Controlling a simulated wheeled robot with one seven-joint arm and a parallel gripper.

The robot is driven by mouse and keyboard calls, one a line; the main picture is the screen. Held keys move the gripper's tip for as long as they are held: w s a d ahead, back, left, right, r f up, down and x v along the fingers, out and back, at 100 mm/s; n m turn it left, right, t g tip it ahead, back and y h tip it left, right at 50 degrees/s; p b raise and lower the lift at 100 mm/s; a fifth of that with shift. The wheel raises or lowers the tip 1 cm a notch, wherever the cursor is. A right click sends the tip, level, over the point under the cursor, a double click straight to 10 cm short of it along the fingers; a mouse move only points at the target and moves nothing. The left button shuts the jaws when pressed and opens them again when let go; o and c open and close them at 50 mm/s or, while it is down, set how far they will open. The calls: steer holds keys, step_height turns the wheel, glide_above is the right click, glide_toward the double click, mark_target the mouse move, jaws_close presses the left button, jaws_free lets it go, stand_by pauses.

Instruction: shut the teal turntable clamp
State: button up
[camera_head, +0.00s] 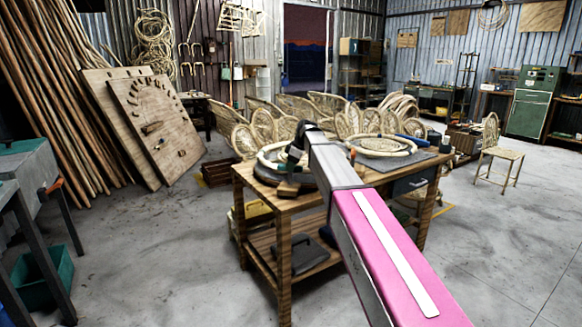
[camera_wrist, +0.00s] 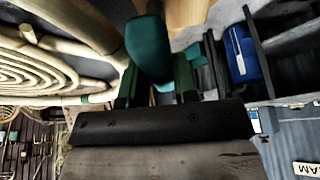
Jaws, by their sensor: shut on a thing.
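The teal clamp (camera_wrist: 148,45) shows in the wrist view as a rounded teal block between and just beyond my gripper's fingers. My gripper (camera_wrist: 156,82) is shut on it, with one dark finger on each side. A coiled rattan piece (camera_wrist: 45,65) lies to the left of the clamp, close to the fingers. In the head view my gripper (camera_head: 297,148) is a dark shape at the left part of the workbench, beside a pale rattan ring (camera_head: 269,158). The teal clamp cannot be made out there, behind my arm. How far the clamp is closed is unclear.
The wooden workbench (camera_head: 285,207) also bears a second rattan ring (camera_head: 383,145) and a blue tool (camera_head: 411,139) on the right. Rattan chair parts stand behind it. A chair (camera_head: 499,155) is at the right. The floor around the bench is mostly clear.

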steer(key=shift+s+m, duration=0.1)
steer(key=shift+m, duration=0.2)
steer(key=m+t+h, duration=0.1)
steer(key=m, duration=0.2)
steer(key=shift+m+t, duration=0.3)
steer(key=shift+m, duration=0.1)
steer(key=m+t+h, duration=0.1)
steer(key=m, duration=0.3)
steer(key=shift+s, duration=0.1)
steer(key=m, duration=0.2)
steer(key=m+t+h, duration=0.1)
steer(key=m, duration=0.2)
steer(key=shift+a+h, duration=0.15)
steer(key=shift+h, duration=0.15)
steer(key=shift+m+h, duration=0.9)
steer(key=shift+m, duration=1.3)
steer(key=o, duration=0.9)
